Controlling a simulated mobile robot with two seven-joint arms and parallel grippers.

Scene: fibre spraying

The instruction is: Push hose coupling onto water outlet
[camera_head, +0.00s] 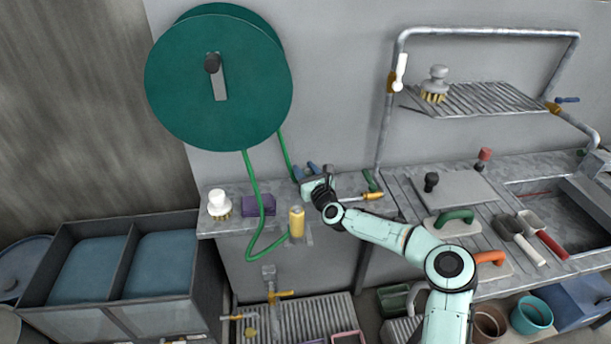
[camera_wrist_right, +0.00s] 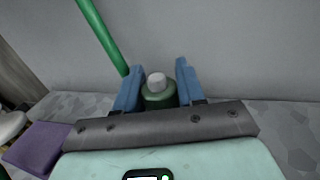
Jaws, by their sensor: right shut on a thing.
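My right gripper (camera_head: 312,172) is over the back of the counter, its blue fingers pointing toward the wall. In the right wrist view the fingers (camera_wrist_right: 157,88) are closed around a dark green, bottle-like piece with a grey cap (camera_wrist_right: 156,80). Its lower part is hidden by my gripper. A grey pipe fitting with yellow handles (camera_head: 268,272), possibly the water outlet, is below the counter. My left gripper is not in view.
The green hose reel (camera_head: 215,80) hangs on the wall. A white-topped brush (camera_head: 219,204) and a purple block (camera_head: 259,205) are left on the counter. A wire shelf (camera_head: 475,97) and a workbench with several hand tools are right. Twin basins (camera_head: 120,220) stand left.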

